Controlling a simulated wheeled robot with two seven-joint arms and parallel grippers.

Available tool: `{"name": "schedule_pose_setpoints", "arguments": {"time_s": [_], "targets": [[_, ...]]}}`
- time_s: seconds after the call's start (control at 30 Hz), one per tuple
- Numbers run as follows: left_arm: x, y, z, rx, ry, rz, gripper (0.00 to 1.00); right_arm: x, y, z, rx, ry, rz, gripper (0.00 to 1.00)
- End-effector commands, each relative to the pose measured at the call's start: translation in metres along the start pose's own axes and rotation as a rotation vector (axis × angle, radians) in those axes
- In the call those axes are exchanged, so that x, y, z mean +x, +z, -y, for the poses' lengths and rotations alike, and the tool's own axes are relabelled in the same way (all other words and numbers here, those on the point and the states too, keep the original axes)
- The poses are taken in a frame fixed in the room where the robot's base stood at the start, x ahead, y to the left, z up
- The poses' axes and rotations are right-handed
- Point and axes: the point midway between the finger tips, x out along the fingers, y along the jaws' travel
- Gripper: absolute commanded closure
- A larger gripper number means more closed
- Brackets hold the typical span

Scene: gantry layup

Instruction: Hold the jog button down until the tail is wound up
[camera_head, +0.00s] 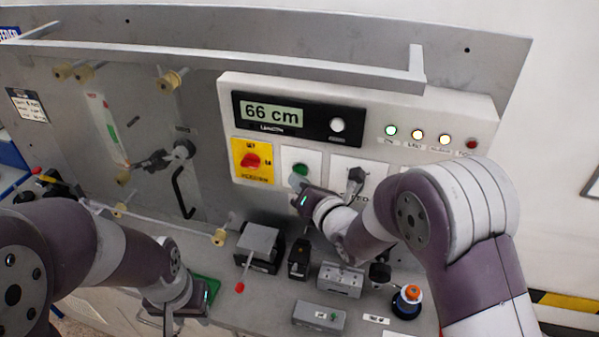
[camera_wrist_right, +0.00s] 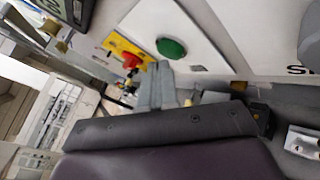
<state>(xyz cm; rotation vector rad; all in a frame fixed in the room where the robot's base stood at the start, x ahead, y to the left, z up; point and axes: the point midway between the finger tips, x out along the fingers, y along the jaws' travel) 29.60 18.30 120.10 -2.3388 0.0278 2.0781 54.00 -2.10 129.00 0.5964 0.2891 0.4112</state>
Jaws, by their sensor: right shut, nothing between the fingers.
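A green push button (camera_head: 301,169) sits on a white plate on the control panel; it also shows in the right wrist view (camera_wrist_right: 171,48). My right gripper (camera_head: 297,183) is shut and empty, with its fingertips (camera_wrist_right: 158,68) right beside the green button. I cannot tell whether they touch it or whether it is pressed. The display (camera_head: 271,115) reads 66 cm. My left gripper (camera_head: 170,315) is low at the left, near a green tray, away from the panel; its jaws are unclear. I cannot clearly make out the tail.
A red knob on a yellow plate (camera_head: 240,172) is left of the green button. Indicator lamps (camera_head: 418,135) line the panel's right side. Small black and grey devices (camera_head: 320,314) crowd the shelf below.

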Motion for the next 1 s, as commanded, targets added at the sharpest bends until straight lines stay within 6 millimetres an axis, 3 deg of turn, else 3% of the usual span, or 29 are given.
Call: {"name": "schedule_pose_setpoints", "arguments": {"time_s": [1.0], "targets": [[0.0065, 0.0008, 0.0, 0.0, 0.0, 0.0, 0.62, 0.007, 0.0052, 0.0047, 0.0, 0.0, 0.001, 1.0]]}}
